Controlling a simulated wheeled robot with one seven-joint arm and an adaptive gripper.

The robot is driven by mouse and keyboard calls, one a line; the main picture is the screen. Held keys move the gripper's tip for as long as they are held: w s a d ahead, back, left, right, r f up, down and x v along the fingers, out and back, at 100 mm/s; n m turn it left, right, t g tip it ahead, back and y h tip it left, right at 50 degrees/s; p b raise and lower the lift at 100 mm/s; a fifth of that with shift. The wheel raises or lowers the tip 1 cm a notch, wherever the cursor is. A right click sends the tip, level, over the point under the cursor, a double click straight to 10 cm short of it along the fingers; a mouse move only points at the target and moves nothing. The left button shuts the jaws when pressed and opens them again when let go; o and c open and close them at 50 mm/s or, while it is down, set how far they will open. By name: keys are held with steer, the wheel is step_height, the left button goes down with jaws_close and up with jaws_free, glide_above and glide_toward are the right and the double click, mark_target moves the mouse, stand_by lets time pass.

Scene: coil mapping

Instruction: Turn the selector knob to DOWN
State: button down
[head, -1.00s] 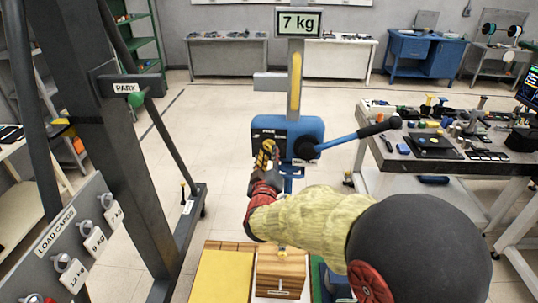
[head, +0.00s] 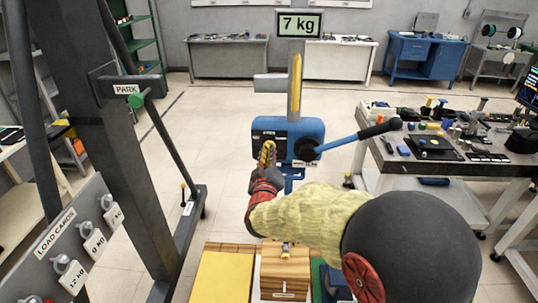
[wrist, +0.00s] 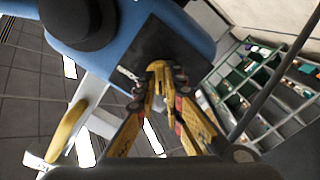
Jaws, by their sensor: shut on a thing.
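The blue control box (head: 308,128) stands on a post in the middle of the head view, with a black label plate (head: 268,133) on its left part. My gripper (head: 267,152) is at that plate, its yellow fingers pointing at it. In the wrist view my gripper (wrist: 158,75) is closed at the black plate (wrist: 165,50), around the selector knob, which the fingers mostly hide. The knob's pointing direction and most label words cannot be read. A lever with a black grip (head: 380,129) sticks out from the box's right side.
A display reading 7 kg (head: 299,22) is above the box. A dark frame with a PARK label (head: 127,89) and a load card panel (head: 70,240) stand at left. A cluttered workbench (head: 500,160) is at right. Wooden blocks (head: 285,270) lie below my arm.

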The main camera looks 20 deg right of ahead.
steer(key=shift+f+m+b, duration=0.1)
steer(key=shift+m+b, duration=0.25)
steer(key=shift+m, duration=0.05)
steer(key=shift+a+m+b, duration=0.15)
steer(key=shift+m+b, duration=5.65)
steer(key=shift+m, duration=1.7)
steer(key=c, duration=1.9)
jaws_free()
